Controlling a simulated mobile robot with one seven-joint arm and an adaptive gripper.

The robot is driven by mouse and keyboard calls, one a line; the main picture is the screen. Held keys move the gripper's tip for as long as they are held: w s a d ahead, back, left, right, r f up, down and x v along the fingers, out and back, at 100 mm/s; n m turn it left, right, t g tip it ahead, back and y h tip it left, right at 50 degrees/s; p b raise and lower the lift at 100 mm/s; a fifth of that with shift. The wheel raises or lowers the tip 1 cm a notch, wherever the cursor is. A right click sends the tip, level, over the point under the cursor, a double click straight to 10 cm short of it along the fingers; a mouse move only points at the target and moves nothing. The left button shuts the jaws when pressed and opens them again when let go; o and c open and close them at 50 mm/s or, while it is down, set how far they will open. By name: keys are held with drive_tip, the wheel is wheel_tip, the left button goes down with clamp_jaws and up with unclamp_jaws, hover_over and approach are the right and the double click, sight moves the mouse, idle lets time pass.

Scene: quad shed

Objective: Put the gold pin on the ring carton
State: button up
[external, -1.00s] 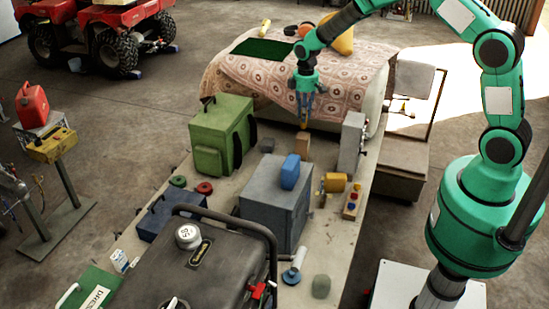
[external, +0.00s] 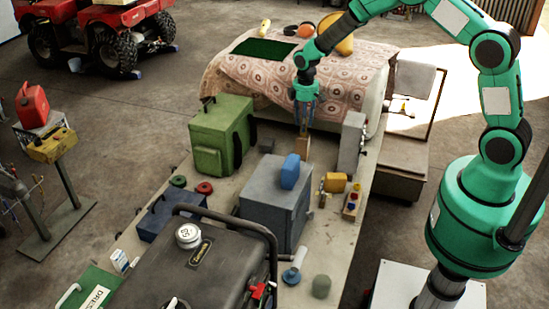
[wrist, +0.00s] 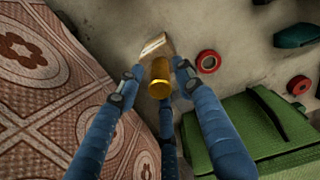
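The gold pin (wrist: 159,79) is a short gold cylinder, end-on between my fingers in the wrist view. A small tan carton (wrist: 156,45) with a pale patch shows just beyond it; this carton (external: 302,146) is on the bench under my gripper in the external view. I cannot make out a ring mark on it, nor whether the pin touches it. My gripper (wrist: 157,71) has blue fingers spread around the pin, with gaps at the left and right. In the external view my gripper (external: 304,121) points down, close above the carton.
A green case (external: 220,140) stands left of my gripper and a grey upright box (external: 351,142) to the right. A grey box (external: 272,205) with a blue can (external: 290,171) on top is nearer. The patterned cloth (external: 345,75) covers a surface behind.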

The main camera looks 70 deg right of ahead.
drive_tip(key=shift+r, duration=0.1)
wheel_tip(320, 180, up, 12)
idle(1.0)
drive_tip(key=shift+r, duration=0.1)
idle(0.4)
drive_tip(key=s+a+r+t, duration=0.1)
drive_tip(key=s+a+r, duration=0.35)
drive_tip(key=r, duration=0.25)
drive_tip(key=s+a+r+m+t, duration=0.1)
drive_tip(key=s+a+r, duration=0.35)
drive_tip(key=r, duration=0.35)
drive_tip(key=s+a+r, duration=0.4)
drive_tip(key=a+r, duration=0.2)
drive_tip(key=r, duration=0.1)
drive_tip(key=s+a+r+t, duration=0.1)
drive_tip(key=s+a+r, duration=0.1)
drive_tip(key=s, duration=0.6)
drive_tip(key=s+a+r+m+t, duration=0.1)
drive_tip(key=s+a+r, duration=0.1)
drive_tip(key=s+a, duration=0.3)
drive_tip(key=s+a+r+m+t, duration=0.1)
drive_tip(key=s+a, duration=0.3)
drive_tip(key=s, duration=0.9)
drive_tip(key=shift+s+a+r+t, duration=0.15)
drive_tip(key=shift+a+r+t, duration=0.15)
drive_tip(key=shift+r, duration=0.1)
